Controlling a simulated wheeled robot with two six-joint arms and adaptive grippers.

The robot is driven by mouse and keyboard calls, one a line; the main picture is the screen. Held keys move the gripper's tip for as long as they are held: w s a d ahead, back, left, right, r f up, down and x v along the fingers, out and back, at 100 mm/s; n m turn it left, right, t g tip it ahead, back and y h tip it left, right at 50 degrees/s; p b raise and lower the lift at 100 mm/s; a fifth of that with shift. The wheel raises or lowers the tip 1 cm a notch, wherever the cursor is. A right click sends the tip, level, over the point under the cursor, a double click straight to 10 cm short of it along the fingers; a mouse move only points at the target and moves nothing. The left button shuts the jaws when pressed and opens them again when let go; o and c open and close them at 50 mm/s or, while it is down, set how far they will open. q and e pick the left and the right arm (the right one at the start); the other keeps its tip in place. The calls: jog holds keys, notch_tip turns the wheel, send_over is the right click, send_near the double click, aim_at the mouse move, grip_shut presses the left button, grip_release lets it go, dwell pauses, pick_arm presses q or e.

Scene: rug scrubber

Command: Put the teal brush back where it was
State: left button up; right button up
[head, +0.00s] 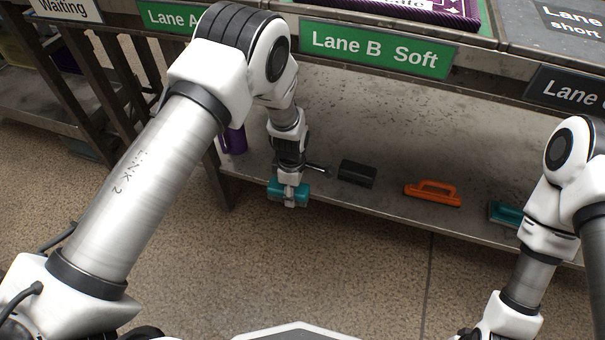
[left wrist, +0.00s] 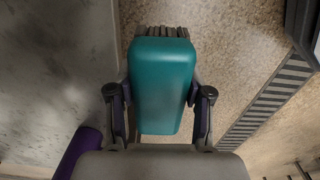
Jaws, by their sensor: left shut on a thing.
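My left gripper (head: 290,192) is shut on a teal brush (head: 274,190), at the front edge of the lower shelf (head: 330,120). In the left wrist view the teal brush (left wrist: 162,85) sits between the two fingers, with dark bristles showing at its far end. The speckled floor shows around it, and the grey shelf surface lies to its left. A second teal object (head: 507,213) lies on the shelf at the right, partly hidden by my right arm. My right gripper is not in view.
A green "Lane B Soft" sign (head: 379,48) hangs from the upper counter. Bare shelf lies behind the tools.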

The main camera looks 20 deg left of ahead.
pick_arm(q)
jog(key=shift+r, duration=0.25)
jog(key=shift+w+f, duration=0.2)
jog(key=shift+w, duration=0.1)
jog(key=w+b, duration=0.2)
jog(key=w, duration=0.2)
jog(key=w+a+f+b, duration=0.1)
jog(key=w+b, duration=0.1)
jog(key=w, duration=0.2)
jog(key=w+a+b, duration=0.1)
jog(key=w+b, duration=0.2)
jog(key=w, duration=0.1)
jog(key=shift+w+a+f, duration=0.2)
jog(key=shift+w+f, duration=0.15)
jog(key=shift+w, duration=0.05)
jog(key=shift+w+r, duration=0.1)
jog(key=shift+w, duration=0.25)
jog(key=shift+w+a+b, duration=0.2)
jog(key=shift+w+b, duration=0.65)
jog(key=shift+b, duration=0.1)
notch_tip(320, 180, down, 3)
jog(key=shift+f+b, duration=0.1)
jog(key=shift+b, duration=0.9)
jog(key=shift+r, duration=0.2)
jog(key=shift+f, duration=0.2)
jog(key=o, duration=1.3)
